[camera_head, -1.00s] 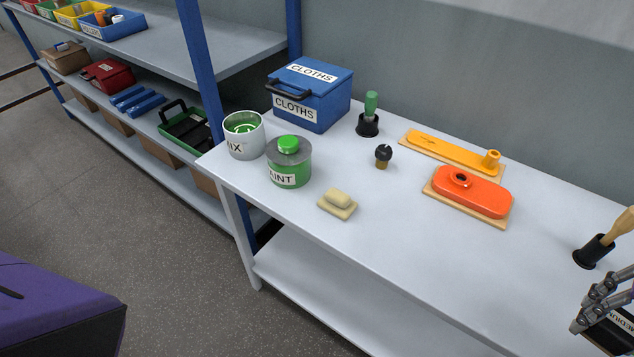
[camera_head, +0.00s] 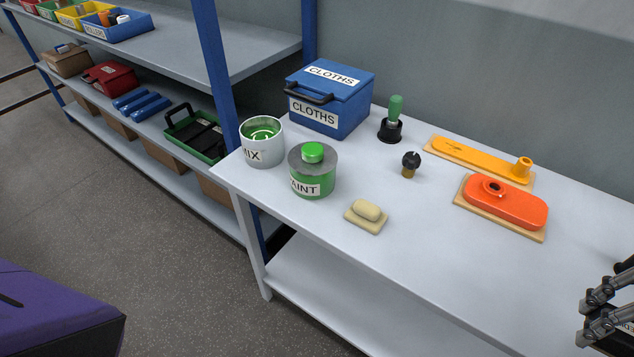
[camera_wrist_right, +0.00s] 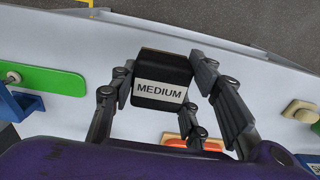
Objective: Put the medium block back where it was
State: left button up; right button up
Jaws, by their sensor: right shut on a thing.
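The medium block (camera_wrist_right: 162,80) is black with a white label reading MEDIUM. In the right wrist view it sits between the fingers of my right gripper (camera_wrist_right: 163,85), which is shut on it. My left gripper is not in view.
On the table stand a paint can (camera_head: 314,172), a MIX pot (camera_head: 262,143), a blue CLOTHS box (camera_head: 350,100), a sanding block (camera_head: 367,214), an orange part (camera_head: 510,208), a yellow part (camera_head: 475,155), a green-handled tool (camera_head: 396,108) and a small dark knob (camera_head: 410,165). Open table lies front centre.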

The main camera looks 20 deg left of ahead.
jog(key=w+f, duration=0.2)
jog(key=w, duration=0.3)
send_over(554, 307)
notch_tip(554, 307, down, 6)
jog(key=shift+r+p, duration=0.15)
jog(key=shift+p, duration=0.2)
notch_tip(554, 307, down, 3)
jog(key=shift+w+f, duration=0.1)
jog(key=shift+f, duration=0.1)
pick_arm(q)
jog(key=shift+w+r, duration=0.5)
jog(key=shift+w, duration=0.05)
pick_arm(e)
jog(key=shift+f, duration=0.15)
jog(key=o, duration=1)
jog(key=shift+f, duration=0.1)
jog(key=o, duration=0.5)
jog(key=shift+c, duration=0.2)
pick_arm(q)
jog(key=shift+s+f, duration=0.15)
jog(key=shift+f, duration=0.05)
